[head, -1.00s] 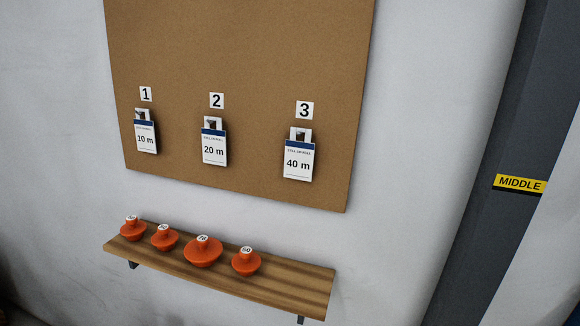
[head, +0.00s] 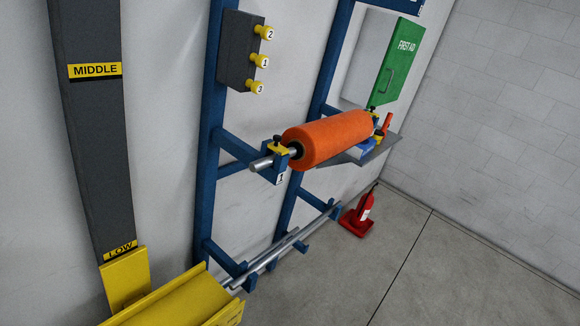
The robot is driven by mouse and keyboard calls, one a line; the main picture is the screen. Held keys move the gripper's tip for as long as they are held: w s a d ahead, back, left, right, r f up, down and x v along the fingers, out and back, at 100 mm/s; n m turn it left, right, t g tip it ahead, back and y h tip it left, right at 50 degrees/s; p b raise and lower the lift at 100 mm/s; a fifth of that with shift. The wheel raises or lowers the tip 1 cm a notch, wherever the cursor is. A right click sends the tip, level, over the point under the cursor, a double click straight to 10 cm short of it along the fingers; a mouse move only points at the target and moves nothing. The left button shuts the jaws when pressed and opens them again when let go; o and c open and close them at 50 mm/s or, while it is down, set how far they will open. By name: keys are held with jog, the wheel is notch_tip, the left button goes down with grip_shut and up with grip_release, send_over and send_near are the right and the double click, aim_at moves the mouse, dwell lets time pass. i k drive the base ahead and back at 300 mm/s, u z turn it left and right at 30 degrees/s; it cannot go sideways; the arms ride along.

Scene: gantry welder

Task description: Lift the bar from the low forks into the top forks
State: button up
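A blue rack (head: 211,130) stands against the wall. Its low forks (head: 240,272) hold silver bar (head: 268,259), which runs back to the rear low fork; I cannot tell whether it is one bar or two side by side. Higher up, the forks marked 1 (head: 277,172) carry another bar (head: 260,164) with a large orange roll (head: 328,138) on it, under yellow clamps with black knobs. At the top edge, a blue piece with a label (head: 408,4) is cut off, so any top forks are mostly out of view. My gripper is not in view.
A grey column (head: 92,130) with MIDDLE and LOW labels stands left, above a yellow channel-shaped part (head: 180,305). Floor at right is clear.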

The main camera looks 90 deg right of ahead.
aim_at(240, 280)
jog(key=z, duration=2.35)
